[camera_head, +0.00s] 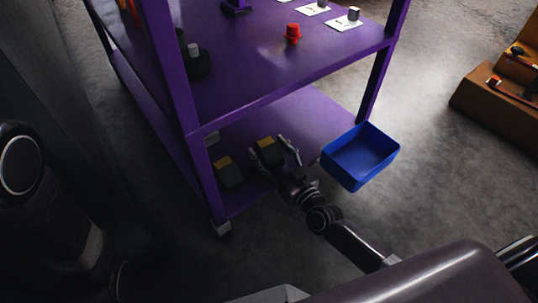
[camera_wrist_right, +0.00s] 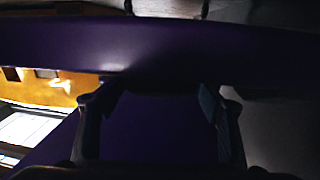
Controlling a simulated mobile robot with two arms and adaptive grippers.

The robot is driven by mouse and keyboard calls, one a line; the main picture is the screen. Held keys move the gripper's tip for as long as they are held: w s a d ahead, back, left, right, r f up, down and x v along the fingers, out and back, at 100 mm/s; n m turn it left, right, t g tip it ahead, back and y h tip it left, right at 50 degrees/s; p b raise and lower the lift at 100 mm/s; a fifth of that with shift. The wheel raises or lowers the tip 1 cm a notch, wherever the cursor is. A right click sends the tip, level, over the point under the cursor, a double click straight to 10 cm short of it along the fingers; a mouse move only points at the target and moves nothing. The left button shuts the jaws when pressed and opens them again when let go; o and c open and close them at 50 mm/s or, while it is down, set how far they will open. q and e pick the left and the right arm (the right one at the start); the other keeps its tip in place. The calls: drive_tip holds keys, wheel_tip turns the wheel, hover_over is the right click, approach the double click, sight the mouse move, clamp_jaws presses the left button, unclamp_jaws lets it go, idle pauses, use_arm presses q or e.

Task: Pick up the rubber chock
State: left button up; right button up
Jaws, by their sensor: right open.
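Two dark blocks with yellow tops, which look like rubber chocks, sit on the lower shelf of the purple cart. One chock (camera_head: 228,173) is near the shelf's left corner post. The other chock (camera_head: 267,147) is to its right, right by my right gripper (camera_head: 277,154). My right gripper is open, reaching in over the lower shelf, its fingers near that second chock; contact cannot be told. In the right wrist view the open fingers (camera_wrist_right: 156,105) have only dark purple surface visible between them, and no chock can be made out. My left gripper is out of view.
The purple cart's upper shelf (camera_head: 270,70) overhangs the lower shelf (camera_head: 315,118) and carries a red part (camera_head: 292,33) and small cards with weights. A blue bin (camera_head: 350,172) is just right of my right gripper. A brown stepped rack (camera_head: 495,100) stands at far right.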

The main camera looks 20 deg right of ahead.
drive_tip(key=c, duration=1.5)
drive_tip(key=shift+r, duration=0.1)
drive_tip(key=shift+r, duration=0.15)
